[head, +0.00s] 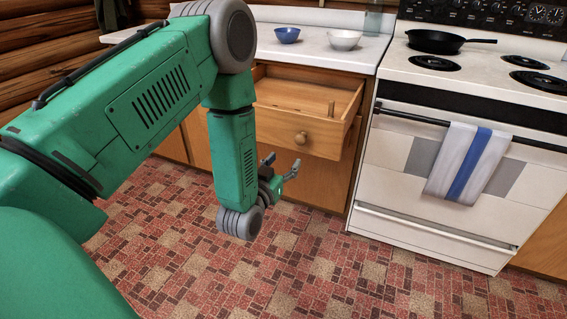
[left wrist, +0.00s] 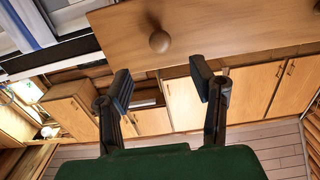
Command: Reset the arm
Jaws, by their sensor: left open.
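My left arm is green and comes in from the left in the head view, bending down in front of the counter. My left gripper (head: 281,170) hangs in front of the lower cabinet, below the open drawer. In the left wrist view its two dark fingers (left wrist: 160,88) are spread apart with nothing between them. My right gripper is in neither view.
A white stove (head: 455,185) with a striped towel (head: 470,165) stands right of the drawer. A black skillet (head: 434,41) sits on it. A blue bowl (head: 287,35) and a white bowl (head: 344,40) stand on the counter (head: 315,18). The tiled floor (head: 330,275) in front is clear.

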